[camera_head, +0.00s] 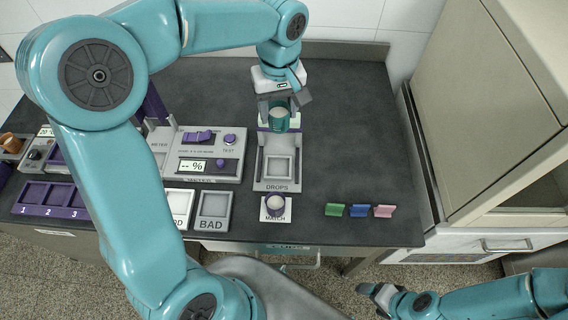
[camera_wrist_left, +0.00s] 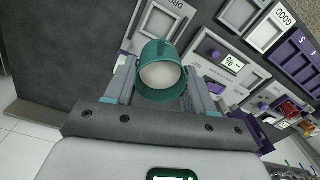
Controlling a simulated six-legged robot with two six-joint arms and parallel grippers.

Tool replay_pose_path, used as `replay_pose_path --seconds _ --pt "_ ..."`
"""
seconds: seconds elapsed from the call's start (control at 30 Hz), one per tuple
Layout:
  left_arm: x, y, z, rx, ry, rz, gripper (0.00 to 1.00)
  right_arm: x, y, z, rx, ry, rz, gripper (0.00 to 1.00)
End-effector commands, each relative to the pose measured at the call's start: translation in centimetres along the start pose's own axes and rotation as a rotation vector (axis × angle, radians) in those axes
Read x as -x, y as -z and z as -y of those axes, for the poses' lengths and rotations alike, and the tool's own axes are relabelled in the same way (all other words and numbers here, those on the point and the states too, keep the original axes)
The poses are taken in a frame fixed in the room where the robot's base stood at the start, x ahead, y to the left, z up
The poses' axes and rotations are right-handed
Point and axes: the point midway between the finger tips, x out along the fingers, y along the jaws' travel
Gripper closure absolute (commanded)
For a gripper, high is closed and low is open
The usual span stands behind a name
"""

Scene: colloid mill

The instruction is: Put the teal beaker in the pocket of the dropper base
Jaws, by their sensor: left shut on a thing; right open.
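The teal beaker (camera_head: 279,120) holds something pale white, and it also shows in the left wrist view (camera_wrist_left: 161,72). My left gripper (camera_head: 279,108) is shut on it, with a finger on each side of the beaker in the left wrist view (camera_wrist_left: 162,88). The grey dropper base (camera_head: 277,186), marked DROPS, stands on the dark bench with a square pocket (camera_head: 279,168) in its top. In the head view the beaker is behind this pocket, over the base's back end. My right gripper (camera_head: 381,297) is low at the right, in front of the bench, open and empty.
A grey meter unit (camera_head: 207,142) is left of the base. A MATCH card (camera_head: 275,215) with a small pale-topped vessel lies in front. Green (camera_head: 335,210), blue (camera_head: 360,211) and pink (camera_head: 384,211) clips are to the right.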

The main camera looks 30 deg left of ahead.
Motion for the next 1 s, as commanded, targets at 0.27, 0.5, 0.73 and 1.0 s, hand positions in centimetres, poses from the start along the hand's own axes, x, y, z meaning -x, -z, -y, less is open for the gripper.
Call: replay_pose_path --seconds 0.27,0.5,0.73,1.0 --pt "-8.0 0.0 0.3 0.001 0.005 0.006 0.77 0.1 0.0 0.1 0.0 0.0 0.0 0.24" --pt "-13.6 0.0 0.0 0.0 0.003 0.004 0.77 0.3 0.0 0.1 0.0 0.0 0.0 0.24" --pt "-16.0 -0.1 -0.2 0.0 0.003 0.003 0.77 0.4 0.0 0.1 0.0 0.0 0.0 0.24" --pt "-19.0 -0.1 -0.5 0.001 0.0 0.001 0.77 0.5 0.0 0.2 0.0 0.0 0.0 0.24"
